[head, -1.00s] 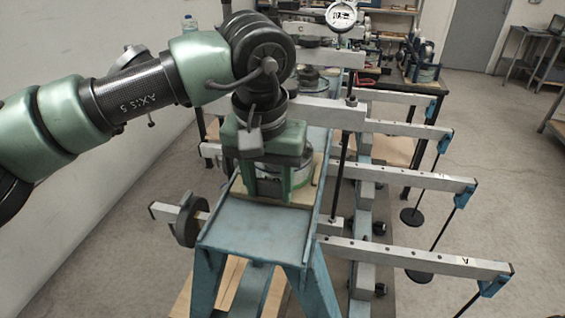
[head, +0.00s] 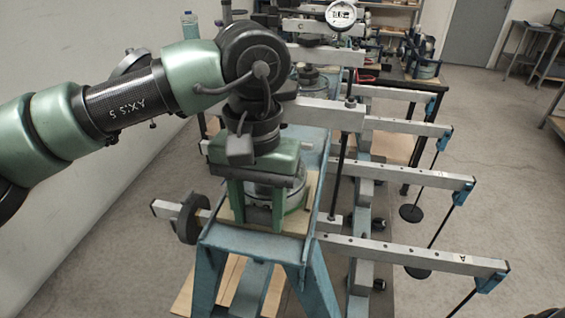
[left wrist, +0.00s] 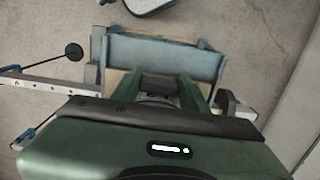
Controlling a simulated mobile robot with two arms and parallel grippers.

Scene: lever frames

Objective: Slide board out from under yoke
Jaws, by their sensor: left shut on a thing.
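My left gripper (head: 258,222) points down over the blue bench, its two green fingers straddling a round metal cell (head: 294,192) that stands on the pale wooden board (head: 295,222). The jaws are shut on this cell; the contact itself is partly hidden. The board lies flat between the bench's side rails, close to its near end. The yoke's pale crossbar (head: 322,113) with its dark upright rod (head: 338,165) is behind the gripper, partly hidden by my arm. In the left wrist view the fingers (left wrist: 172,95) reach over the bench. My right gripper is not in view.
The blue bench's near end (head: 255,241) is bare. Long lever bars (head: 410,257) with hanging rods reach out to the right. A round counterweight (head: 192,218) sits close on the left. A dial gauge (head: 341,15) stands behind.

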